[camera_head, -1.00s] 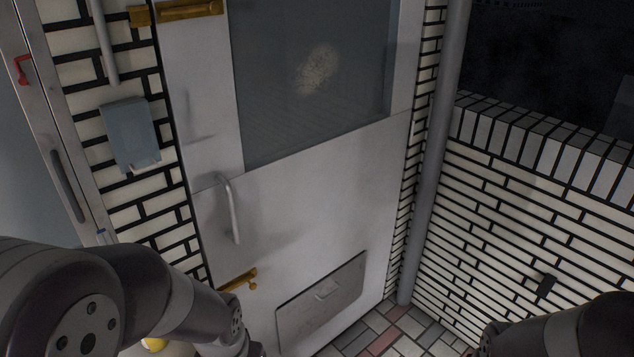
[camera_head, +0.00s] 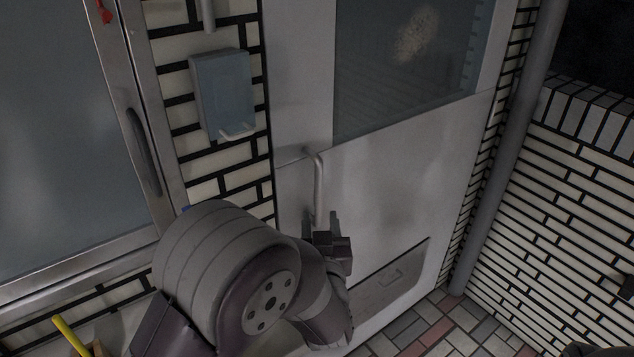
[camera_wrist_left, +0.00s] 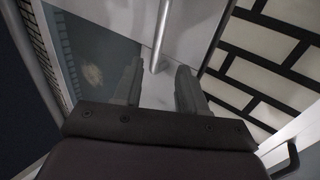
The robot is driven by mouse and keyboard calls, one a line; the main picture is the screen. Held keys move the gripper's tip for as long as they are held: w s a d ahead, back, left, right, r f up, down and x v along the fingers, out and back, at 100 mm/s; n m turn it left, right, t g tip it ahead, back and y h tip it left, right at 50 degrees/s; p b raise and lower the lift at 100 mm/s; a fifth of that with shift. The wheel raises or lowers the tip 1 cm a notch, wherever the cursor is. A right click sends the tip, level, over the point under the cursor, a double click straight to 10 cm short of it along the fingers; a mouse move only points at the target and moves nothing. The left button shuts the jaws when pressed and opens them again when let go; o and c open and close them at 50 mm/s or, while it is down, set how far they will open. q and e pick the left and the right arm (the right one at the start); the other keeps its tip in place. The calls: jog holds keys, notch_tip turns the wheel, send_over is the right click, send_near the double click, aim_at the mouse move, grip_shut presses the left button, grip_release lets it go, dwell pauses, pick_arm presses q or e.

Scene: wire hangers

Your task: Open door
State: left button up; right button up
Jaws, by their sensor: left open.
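The white door (camera_head: 400,190) has a dark glass pane (camera_head: 405,60) in its upper part and a vertical metal bar handle (camera_head: 319,185) near its left edge. It is closed as far as I can see. My left gripper (camera_head: 322,218) is at the lower end of the handle in the head view. In the left wrist view, my left gripper (camera_wrist_left: 157,85) is open, and the handle (camera_wrist_left: 161,40) lies between the lines of its two fingers, just beyond or at the tips. Contact cannot be told. My right gripper is not in view; only a bit of my right arm shows.
A grey wall box (camera_head: 222,92) hangs left of the door. A metal-framed glass panel (camera_head: 65,130) with a dark grip is at far left. A grey pipe (camera_head: 505,160) and a brick wall (camera_head: 565,175) stand at the right. A flap plate (camera_head: 390,285) is low on the door.

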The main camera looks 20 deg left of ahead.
aim_at(319, 188)
pick_arm(q)
jog(key=p+x, duration=0.1)
jog(key=x, duration=1)
jog(key=shift+w, duration=0.2)
jog(key=shift+w+a, duration=0.25)
jog(key=shift+w, duration=0.15)
jog(key=shift+d, duration=0.1)
grip_shut()
